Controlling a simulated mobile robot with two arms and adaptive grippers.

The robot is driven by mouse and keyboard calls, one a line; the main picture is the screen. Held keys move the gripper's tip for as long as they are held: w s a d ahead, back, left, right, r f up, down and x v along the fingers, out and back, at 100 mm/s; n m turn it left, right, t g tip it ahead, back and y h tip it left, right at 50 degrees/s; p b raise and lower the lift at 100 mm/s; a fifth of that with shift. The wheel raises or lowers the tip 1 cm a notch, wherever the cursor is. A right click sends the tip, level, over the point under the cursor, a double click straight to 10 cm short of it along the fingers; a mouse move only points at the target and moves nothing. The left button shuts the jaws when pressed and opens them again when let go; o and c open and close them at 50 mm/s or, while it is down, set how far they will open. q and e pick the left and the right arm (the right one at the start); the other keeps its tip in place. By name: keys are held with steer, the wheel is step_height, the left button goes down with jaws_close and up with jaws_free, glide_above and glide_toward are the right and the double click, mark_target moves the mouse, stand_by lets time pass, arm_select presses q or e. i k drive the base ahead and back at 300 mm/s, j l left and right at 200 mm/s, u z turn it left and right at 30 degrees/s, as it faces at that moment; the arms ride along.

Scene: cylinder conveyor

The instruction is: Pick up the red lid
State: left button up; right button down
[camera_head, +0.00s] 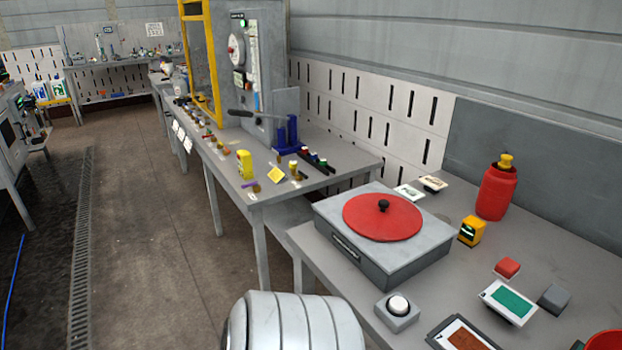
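The red lid (370,223) is a flat round disc with a black knob (384,205) in its middle. The box stands at the left end of the near grey table (450,300). Nothing covers the lid. Neither of my grippers shows in the head view.
A white push button (398,305) sits in front of the box. A yellow device (471,231) and a red bottle (497,191) stand right of it. A red block (507,268), a grey block (553,298) and cards lie further right. Another table (230,165) adjoins behind.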

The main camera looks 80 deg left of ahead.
mark_target(378, 216)
steer(key=u, duration=2)
steer(key=j, duration=0.45)
steer(key=k+j, duration=0.15)
steer(key=j, duration=0.25)
steer(key=j+z, duration=0.1)
steer(key=j, duration=0.35)
steer(key=k+j, duration=0.15)
steer(key=j, duration=0.25)
